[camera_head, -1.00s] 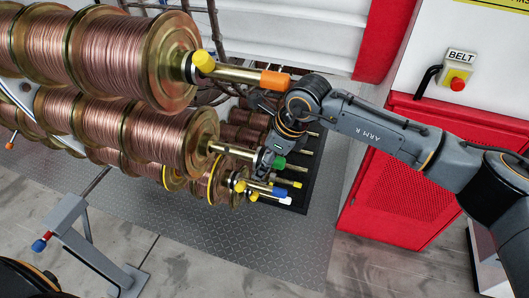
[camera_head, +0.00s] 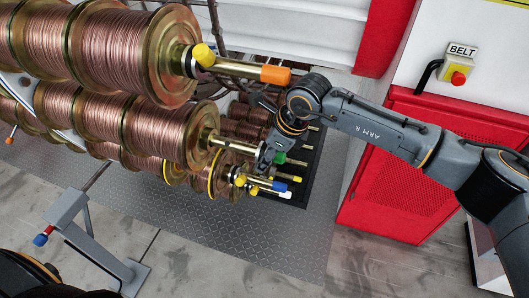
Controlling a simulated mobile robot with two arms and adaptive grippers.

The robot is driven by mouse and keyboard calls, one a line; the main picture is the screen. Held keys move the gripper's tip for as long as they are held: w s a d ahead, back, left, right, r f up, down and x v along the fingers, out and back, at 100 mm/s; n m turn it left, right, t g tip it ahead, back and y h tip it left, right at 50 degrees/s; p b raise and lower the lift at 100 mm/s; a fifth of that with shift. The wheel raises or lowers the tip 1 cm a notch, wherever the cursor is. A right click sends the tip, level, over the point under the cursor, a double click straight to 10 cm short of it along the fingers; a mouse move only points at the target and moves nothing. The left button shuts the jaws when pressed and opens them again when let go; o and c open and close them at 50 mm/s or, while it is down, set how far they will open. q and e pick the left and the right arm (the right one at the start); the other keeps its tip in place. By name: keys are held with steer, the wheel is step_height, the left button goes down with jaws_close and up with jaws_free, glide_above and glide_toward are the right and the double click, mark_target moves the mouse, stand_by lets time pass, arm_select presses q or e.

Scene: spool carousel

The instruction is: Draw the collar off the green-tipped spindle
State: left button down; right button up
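The green-tipped spindle (camera_head: 233,146) sticks out to the right from a copper-wound spool in the middle of the carousel. Its green tip (camera_head: 280,158) shows just right of my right gripper (camera_head: 264,158). That gripper hangs across the spindle's outer end, close behind the tip, and hides part of it. I cannot tell whether its fingers are closed on anything. I cannot make out the collar clearly on this spindle; a dark band shows by the spool face, and the stretch behind the gripper is hidden. My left gripper is not in view.
Above is an orange-tipped spindle (camera_head: 275,74) with a yellow-knobbed collar (camera_head: 203,55). Below are spindles with blue (camera_head: 279,187), yellow and white tips, close under my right gripper. A red cabinet (camera_head: 400,170) and a belt button (camera_head: 457,78) stand at the right.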

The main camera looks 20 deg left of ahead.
steer(key=d+b, duration=0.2)
steer(key=d, duration=0.6)
steer(key=shift+d+r, duration=0.25)
stand_by(0.4)
steer(key=shift+s, duration=0.1)
steer(key=shift+d+b, duration=0.45)
steer(key=shift+b, duration=0.15)
steer(key=s+b, duration=0.5)
steer(key=s, duration=0.7)
steer(key=shift+a, duration=0.2)
